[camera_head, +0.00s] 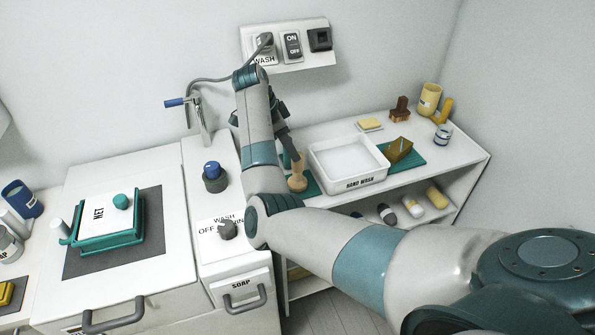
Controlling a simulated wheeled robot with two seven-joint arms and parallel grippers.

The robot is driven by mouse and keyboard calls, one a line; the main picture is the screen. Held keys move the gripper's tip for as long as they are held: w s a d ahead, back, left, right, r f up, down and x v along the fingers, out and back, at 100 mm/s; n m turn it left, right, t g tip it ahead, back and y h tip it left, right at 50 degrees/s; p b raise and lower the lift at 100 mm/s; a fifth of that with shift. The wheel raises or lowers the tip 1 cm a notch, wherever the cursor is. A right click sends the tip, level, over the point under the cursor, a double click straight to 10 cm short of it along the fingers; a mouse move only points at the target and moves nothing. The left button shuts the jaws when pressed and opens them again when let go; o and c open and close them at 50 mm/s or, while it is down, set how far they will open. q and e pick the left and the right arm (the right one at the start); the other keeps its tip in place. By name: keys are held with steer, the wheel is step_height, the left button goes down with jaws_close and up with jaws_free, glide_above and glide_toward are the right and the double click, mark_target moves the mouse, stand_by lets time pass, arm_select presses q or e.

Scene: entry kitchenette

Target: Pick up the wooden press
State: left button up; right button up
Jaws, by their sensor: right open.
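The wooden press (297,180), a light wooden tool with a rounded base and a narrow upright stem, stands at the left end of the white counter beside the white wash basin. My right gripper (291,152) is dark and points down at the top of the press. It is open, with its fingers at or just above the stem; my own forearm hides part of it, and I cannot tell whether they touch the press. My left gripper is not in view.
The white basin (347,186) labelled "hand wash" sits right of the press. A green mat with a brown-olive block (398,149) lies beyond it. A faucet (199,121) and a knob panel (228,229) stand left. A teal tray (106,240) lies further left.

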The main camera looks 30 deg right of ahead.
mark_target(302, 166)
steer(key=p+x, duration=0.1)
steer(key=x, duration=0.3)
steer(key=shift+d+f, duration=0.2)
steer(key=shift+f, duration=0.35)
steer(key=shift+s+d+f+p, duration=0.15)
steer(key=shift+d+f+p, duration=0.1)
steer(key=shift+p, duration=0.35)
steer(key=p+x, duration=0.2)
steer(key=x, duration=0.1)
steer(key=shift+d+f, duration=0.15)
steer(key=shift+f, duration=0.15)
steer(key=shift+d+f, duration=0.1)
steer(key=shift+f, duration=0.35)
